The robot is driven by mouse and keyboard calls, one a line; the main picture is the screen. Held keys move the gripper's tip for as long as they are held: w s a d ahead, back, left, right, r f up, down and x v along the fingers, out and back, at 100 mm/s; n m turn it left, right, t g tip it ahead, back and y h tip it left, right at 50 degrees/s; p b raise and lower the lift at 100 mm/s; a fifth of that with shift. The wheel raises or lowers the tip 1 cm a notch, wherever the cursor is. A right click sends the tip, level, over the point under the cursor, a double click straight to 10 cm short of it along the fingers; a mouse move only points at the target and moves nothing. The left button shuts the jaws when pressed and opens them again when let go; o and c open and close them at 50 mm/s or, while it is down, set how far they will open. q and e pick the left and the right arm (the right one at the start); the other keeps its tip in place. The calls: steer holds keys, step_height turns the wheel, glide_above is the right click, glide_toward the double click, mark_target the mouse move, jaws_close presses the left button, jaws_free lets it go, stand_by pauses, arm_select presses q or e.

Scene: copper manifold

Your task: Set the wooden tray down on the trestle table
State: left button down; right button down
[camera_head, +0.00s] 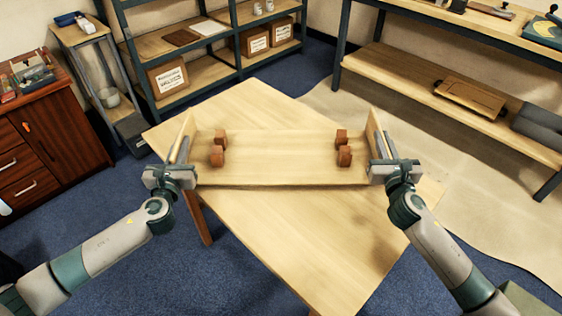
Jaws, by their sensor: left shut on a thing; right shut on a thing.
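The wooden tray (278,160) is a pale board with raised end walls, held level between my two grippers. It is over the far half of the trestle table (310,235), whose pale top shows in front of it and behind it. I cannot tell whether the tray touches the tabletop. My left gripper (178,160) is shut on the tray's left end. My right gripper (383,158) is shut on its right end.
A metal shelf unit (190,85) with cardboard boxes stands behind the table. A red-brown cabinet (55,140) is at the left. A long workbench (430,75) runs along the back right, with a beige mat (480,190) on the blue floor before it.

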arm_select(q)
steer(key=shift+a+f+b, duration=0.15)
steer(key=shift+f+b, duration=0.4)
steer(key=shift+f, duration=0.05)
arm_select(e)
steer(key=shift+d+f, duration=0.1)
steer(key=shift+f, duration=0.5)
arm_select(q)
steer(key=c, duration=1.8)
jaws_free()
steer(key=shift+r, duration=0.1)
steer(key=shift+c, duration=0.2)
arm_select(e)
steer(key=c, duration=1.8)
jaws_free()
steer(key=shift+r, duration=0.1)
steer(key=shift+c, duration=0.2)
arm_select(q)
steer(key=shift+s, duration=0.2)
steer(key=s, duration=1.1)
steer(key=shift+s, duration=0.35)
arm_select(e)
steer(key=shift+s, duration=0.15)
steer(key=s, duration=1.1)
steer(key=shift+s, duration=0.4)
arm_select(q)
steer(key=shift+s, duration=0.1)
arm_select(e)
steer(key=shift+s, duration=0.1)
